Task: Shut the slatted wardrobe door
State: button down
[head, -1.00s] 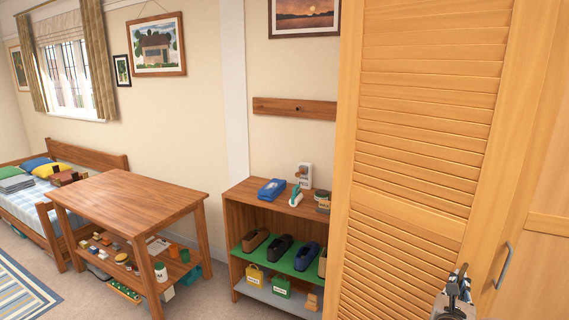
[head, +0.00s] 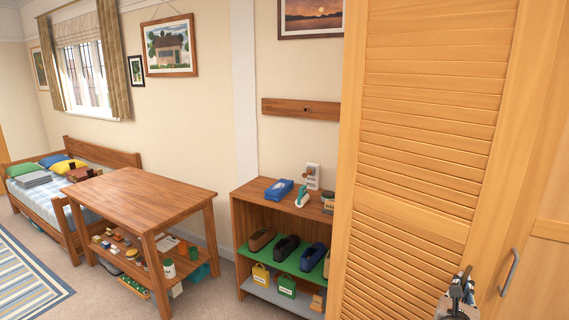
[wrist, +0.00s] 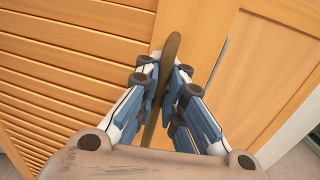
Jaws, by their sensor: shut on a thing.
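The slatted wardrobe door (head: 425,140) is light wood and stands tall on the right of the head view. Its slats (wrist: 60,75) fill the left of the wrist view. My gripper (wrist: 168,75) is shut on a brownish upright bar, the door handle (wrist: 172,45), beside the slats. In the head view my gripper (head: 462,290) is at the bottom right, in front of the door, and hides the handle. A plain wardrobe door (head: 545,265) adjoins on the right. I cannot tell how far the slatted door stands from flush.
A grey handle (head: 509,272) is on the plain door, close right of my gripper. A low shelf unit (head: 240,235) with shoes stands left of the wardrobe. A wooden table (head: 140,195) and a bed (head: 35,215) are farther left. Carpet shows between table and shelf.

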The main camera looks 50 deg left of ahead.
jog(key=shift+w, duration=0.1)
jog(key=shift+w+y, duration=0.3)
jog(key=shift+w, duration=0.65)
